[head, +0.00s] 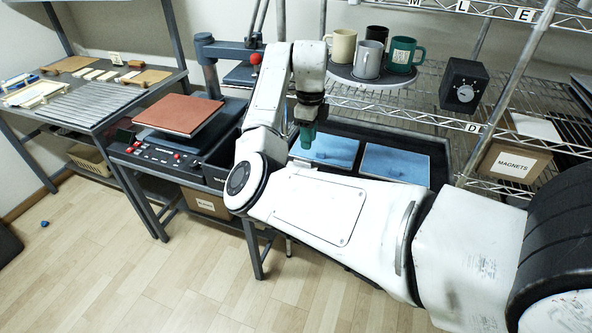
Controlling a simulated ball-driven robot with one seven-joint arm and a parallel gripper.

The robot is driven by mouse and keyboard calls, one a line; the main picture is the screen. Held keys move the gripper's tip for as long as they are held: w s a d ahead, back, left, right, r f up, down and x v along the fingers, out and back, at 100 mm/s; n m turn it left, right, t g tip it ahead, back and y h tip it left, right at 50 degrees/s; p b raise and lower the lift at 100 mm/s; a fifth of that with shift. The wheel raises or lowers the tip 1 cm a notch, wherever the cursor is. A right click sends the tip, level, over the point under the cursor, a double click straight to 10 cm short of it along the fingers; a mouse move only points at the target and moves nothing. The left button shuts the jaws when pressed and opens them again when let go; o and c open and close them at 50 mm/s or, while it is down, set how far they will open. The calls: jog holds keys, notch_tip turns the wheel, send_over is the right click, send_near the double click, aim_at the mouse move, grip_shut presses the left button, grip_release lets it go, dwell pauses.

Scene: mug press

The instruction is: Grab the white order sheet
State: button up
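A flat white sheet (537,127) lies on the wire shelf at the right, just above the box marked MAGNETS; I cannot tell for certain that it is the order sheet. My gripper (307,136) points down in the middle of the view, above the dark tray with blue panels and well left of the sheet. Only a short dark and teal end of it shows, so I cannot tell whether its fingers are apart or whether it holds anything.
Several mugs stand on a round platform (343,75) behind my arm. A black timer (463,86) and the MAGNETS box (512,161) are at the right. A press with a red-brown plate (178,114) stands left. Blue panels (395,163) lie in the tray. The front floor is mostly clear.

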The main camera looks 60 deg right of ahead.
aim_at(306, 161)
jog(key=shift+w+d+f+p, duration=0.1)
jog(key=shift+w+f+p, duration=0.1)
jog(key=shift+f, duration=1.8)
jog(key=shift+w+f+p, duration=0.15)
jog(key=shift+f+p, duration=0.05)
jog(key=shift+f, duration=1.75)
jog(key=shift+c, duration=0.5)
grip_shut()
